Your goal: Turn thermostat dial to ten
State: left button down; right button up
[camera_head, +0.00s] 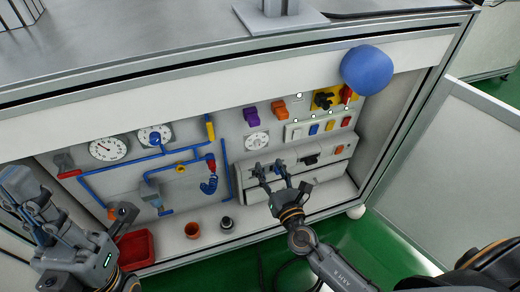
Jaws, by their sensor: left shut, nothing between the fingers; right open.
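A round white dial (257,140) with dark markings around its rim is on the grey panel, below a purple knob; I cannot read its setting. It looks like the thermostat dial. My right gripper (272,170) is open and empty, below and slightly right of the dial, in front of the grey ledge with dark sockets; it is apart from the dial. My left gripper (45,212) is shut and empty at the far left, in front of the panel's left end, far from the dial.
Two gauges (108,149) and blue pipes (110,170) fill the panel's left. Orange, yellow and red switches (330,125) sit right of the dial. A blue ball (367,70) hangs at the top right. A red bin (136,248) and a terracotta pot (192,230) stand below.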

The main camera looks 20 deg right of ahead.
aim_at(260, 146)
jog(key=w, duration=0.8)
jog(key=shift+w+a+b, duration=0.15)
jog(key=shift+b, duration=0.15)
grip_shut()
